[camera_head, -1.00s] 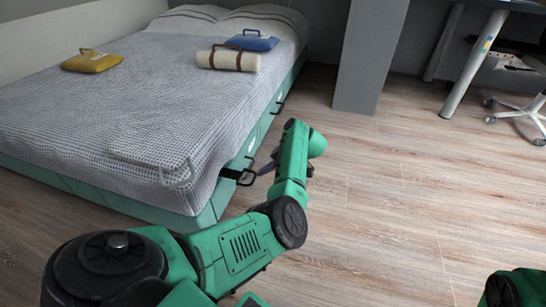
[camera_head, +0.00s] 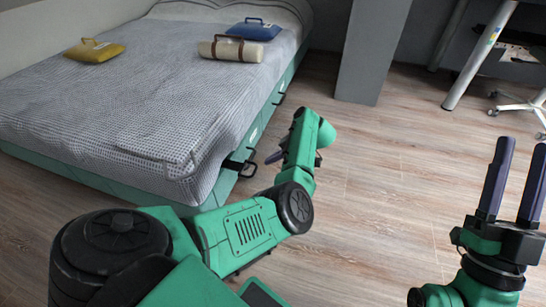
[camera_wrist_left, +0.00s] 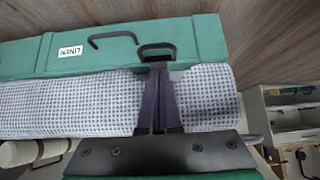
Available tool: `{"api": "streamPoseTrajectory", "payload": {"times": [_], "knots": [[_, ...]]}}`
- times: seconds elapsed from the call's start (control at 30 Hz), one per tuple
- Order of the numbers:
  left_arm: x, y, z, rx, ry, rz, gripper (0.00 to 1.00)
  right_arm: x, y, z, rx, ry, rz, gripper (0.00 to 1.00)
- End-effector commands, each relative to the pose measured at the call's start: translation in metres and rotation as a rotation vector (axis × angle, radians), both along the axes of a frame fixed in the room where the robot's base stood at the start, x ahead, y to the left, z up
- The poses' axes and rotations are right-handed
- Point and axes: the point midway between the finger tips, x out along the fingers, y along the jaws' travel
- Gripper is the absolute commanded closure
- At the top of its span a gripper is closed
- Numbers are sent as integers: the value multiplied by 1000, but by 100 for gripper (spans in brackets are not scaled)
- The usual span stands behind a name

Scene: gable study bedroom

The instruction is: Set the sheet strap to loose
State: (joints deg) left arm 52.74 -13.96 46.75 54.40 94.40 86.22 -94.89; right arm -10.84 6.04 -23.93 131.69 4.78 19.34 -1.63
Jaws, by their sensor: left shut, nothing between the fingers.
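The sheet strap, a black loop (camera_head: 243,166), sticks out from the side of the bed near its front corner. In the left wrist view the loop (camera_wrist_left: 156,47) shows just past my fingertips, against the green bed side. My left gripper (camera_head: 272,157) is at the bed's side, just right of the strap; its dark fingers (camera_wrist_left: 158,75) are together and empty. I cannot tell whether they touch the loop. The checked sheet (camera_head: 130,110) covers the bed, with a crease near the front corner. My right gripper (camera_head: 522,145) is open and empty, pointing up at the right.
A black drawer handle (camera_wrist_left: 113,38) and a white label (camera_wrist_left: 70,50) are on the green bed side. A yellow bag (camera_head: 94,51), a cream roll (camera_head: 231,49) and a blue bag (camera_head: 254,29) lie on the bed.

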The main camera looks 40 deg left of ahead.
Motion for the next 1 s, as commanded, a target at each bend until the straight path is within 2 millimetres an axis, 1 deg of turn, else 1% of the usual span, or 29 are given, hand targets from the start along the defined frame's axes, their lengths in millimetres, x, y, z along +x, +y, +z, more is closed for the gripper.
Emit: {"api": "streamPoseTrajectory", "payload": {"times": [0.03,0.1,0.2,0.27,0.77,0.83,0.87,0.93,0.97,1.0], "knots": [[0,-1,2,0,0,0,100,4,2,-10,-7,37,3,50],[0,-1,3,0,0,0,100,8,4,-22,-15,77,8,50],[0,-2,4,0,0,0,100,11,6,-35,-22,117,12,50],[0,-2,4,0,0,0,100,12,6,-39,-25,129,14,50],[0,-2,3,0,0,0,100,13,7,-41,-25,133,14,50],[-1,0,4,10,-2,1,100,13,7,-40,-25,133,14,50],[-3,5,4,29,-3,3,100,13,7,-41,-27,139,14,50],[-9,27,8,123,-23,11,100,15,8,-48,-34,171,18,50],[-13,41,11,188,-39,12,100,16,9,-53,-39,191,21,50],[-20,65,20,302,-64,5,100,18,11,-61,-48,228,25,50]]}}
